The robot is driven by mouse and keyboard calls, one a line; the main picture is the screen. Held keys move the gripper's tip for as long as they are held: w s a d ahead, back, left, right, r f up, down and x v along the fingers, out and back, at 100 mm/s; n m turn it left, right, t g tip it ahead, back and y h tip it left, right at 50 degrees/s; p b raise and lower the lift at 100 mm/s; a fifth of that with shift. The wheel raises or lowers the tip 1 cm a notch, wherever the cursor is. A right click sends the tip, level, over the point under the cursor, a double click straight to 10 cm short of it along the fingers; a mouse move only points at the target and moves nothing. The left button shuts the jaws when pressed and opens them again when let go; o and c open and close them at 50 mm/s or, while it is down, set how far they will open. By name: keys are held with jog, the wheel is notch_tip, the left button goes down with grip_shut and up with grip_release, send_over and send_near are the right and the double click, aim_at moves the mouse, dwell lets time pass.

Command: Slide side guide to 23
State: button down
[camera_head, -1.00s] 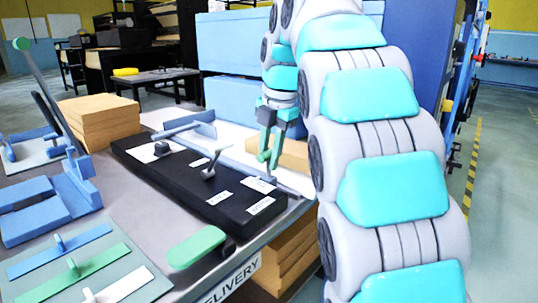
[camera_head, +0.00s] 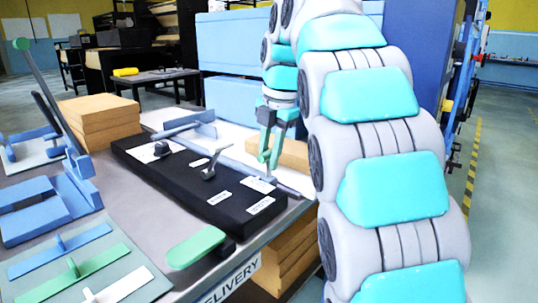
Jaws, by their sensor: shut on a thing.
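My gripper (camera_head: 268,157), with green fingers, points down at the far right part of the delivery table. It is shut on what looks like the side guide, but the gripped part is small and mostly hidden by the fingers. A long grey-blue rail (camera_head: 234,165) runs along the back of the black console, just in front of the fingers. No scale number, 23 included, can be read.
The black console (camera_head: 150,174) carries a grey lever (camera_head: 210,170), a dark knob and white labels. A green pad (camera_head: 195,247) sticks out at the front edge. Kraft stacks (camera_head: 101,122) stand at left. Blue fixtures crowd the left side. My arm fills the right.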

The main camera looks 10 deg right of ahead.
jog(key=shift+w+a+b, duration=0.4)
jog(key=shift+w+a, duration=0.05)
jog(key=shift+w, duration=0.25)
jog(key=c, duration=0.7)
grip_release()
